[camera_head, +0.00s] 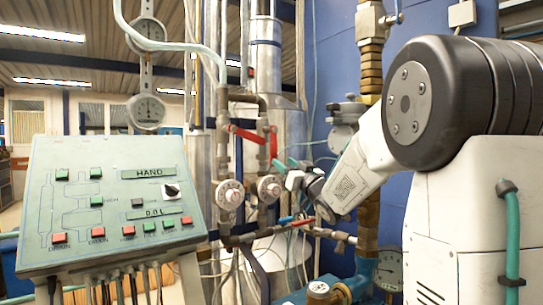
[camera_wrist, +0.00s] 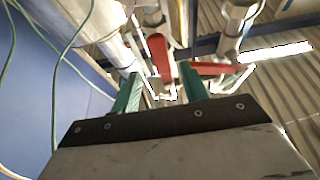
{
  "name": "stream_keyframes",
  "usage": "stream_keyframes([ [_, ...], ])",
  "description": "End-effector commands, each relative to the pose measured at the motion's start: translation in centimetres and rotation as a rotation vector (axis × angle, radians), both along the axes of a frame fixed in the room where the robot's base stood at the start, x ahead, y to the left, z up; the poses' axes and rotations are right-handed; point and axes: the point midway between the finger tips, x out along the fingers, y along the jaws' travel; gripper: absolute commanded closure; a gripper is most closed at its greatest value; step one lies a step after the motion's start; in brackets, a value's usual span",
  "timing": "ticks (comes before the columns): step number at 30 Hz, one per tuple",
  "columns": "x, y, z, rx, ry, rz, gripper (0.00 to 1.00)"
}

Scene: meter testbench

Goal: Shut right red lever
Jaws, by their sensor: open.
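The right red lever (camera_head: 273,142) hangs upright on its pipe valve in the head view. In the wrist view it (camera_wrist: 161,57) points down toward the gap between my fingers. My gripper (camera_head: 286,163) is open, with teal fingers just below and right of this lever in the head view. In the wrist view my gripper (camera_wrist: 160,85) shows both fingers apart with nothing held between them. The left red lever (camera_head: 243,133) lies slanted, close to level. It also shows in the wrist view (camera_wrist: 218,68), right of the upright lever. Contact with either lever cannot be told.
Two round meters (camera_head: 230,194) (camera_head: 269,188) sit on the pipes below the levers. A lower pipe carries a small red handle (camera_head: 302,222) and a blue one (camera_head: 285,219). The control panel (camera_head: 70,205) stands at left. A blue wall (camera_head: 325,55) is behind.

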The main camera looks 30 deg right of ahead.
Motion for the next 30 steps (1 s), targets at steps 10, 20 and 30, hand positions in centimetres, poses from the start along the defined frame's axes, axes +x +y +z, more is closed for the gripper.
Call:
stream_keyframes([
  [10, 4.9, 0.3, 2.0, -0.001, -0.003, 0.004, 0.55],
  [20, 6.8, 0.3, 2.9, 0.000, -0.003, 0.001, 0.55],
  [30, 6.7, 0.3, 2.9, 0.000, -0.002, 0.001, 1.00],
])
